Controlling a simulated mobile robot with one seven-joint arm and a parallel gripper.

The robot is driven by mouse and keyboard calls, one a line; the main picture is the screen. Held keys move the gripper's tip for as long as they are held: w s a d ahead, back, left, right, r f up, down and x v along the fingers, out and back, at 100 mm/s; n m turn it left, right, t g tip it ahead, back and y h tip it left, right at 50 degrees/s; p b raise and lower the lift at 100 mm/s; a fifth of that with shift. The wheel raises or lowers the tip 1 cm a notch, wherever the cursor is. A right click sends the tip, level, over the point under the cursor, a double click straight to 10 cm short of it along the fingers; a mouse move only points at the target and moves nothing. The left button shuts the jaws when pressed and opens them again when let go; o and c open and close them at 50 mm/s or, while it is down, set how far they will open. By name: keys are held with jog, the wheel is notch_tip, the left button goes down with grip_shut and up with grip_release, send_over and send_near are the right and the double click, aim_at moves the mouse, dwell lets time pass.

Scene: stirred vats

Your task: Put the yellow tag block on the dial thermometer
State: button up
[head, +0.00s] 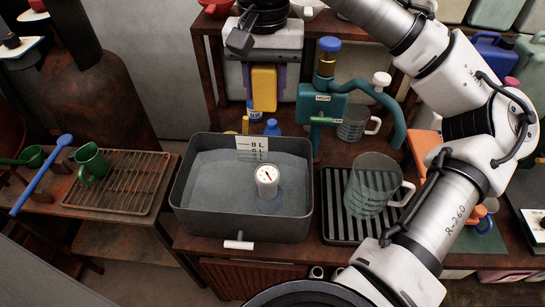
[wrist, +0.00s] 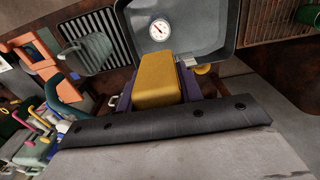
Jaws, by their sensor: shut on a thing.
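The yellow tag block (head: 264,88) is held upright between the purple fingers of my gripper (head: 264,86), behind and above the grey vat. It also shows large in the wrist view (wrist: 158,80), with the purple fingers on both sides. My gripper is shut on it. The dial thermometer (head: 267,175), a white round dial with a red needle, stands in the grey vat (head: 188,203), toward its right half. In the wrist view the dial (wrist: 160,29) lies just beyond the block. The block and the thermometer are apart.
A label card (head: 252,143) is on the vat's back rim. A teal tap (head: 318,105) stands at the right of my gripper. A clear jug (head: 372,185) sits on a ribbed tray right of the vat. A green mug (head: 91,161) stands on a rack at left.

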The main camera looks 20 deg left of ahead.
notch_tip(320, 180, down, 20)
jog(key=shift+s+r+p, duration=0.15)
jog(key=shift+r+p, duration=0.1)
jog(key=shift+p, duration=0.65)
jog(key=shift+f, duration=0.1)
jog(key=o, duration=1)
jog(key=shift+o, duration=0.2)
notch_tip(320, 180, up, 12)
jog(key=b, duration=0.1)
jog(key=shift+b, duration=0.4)
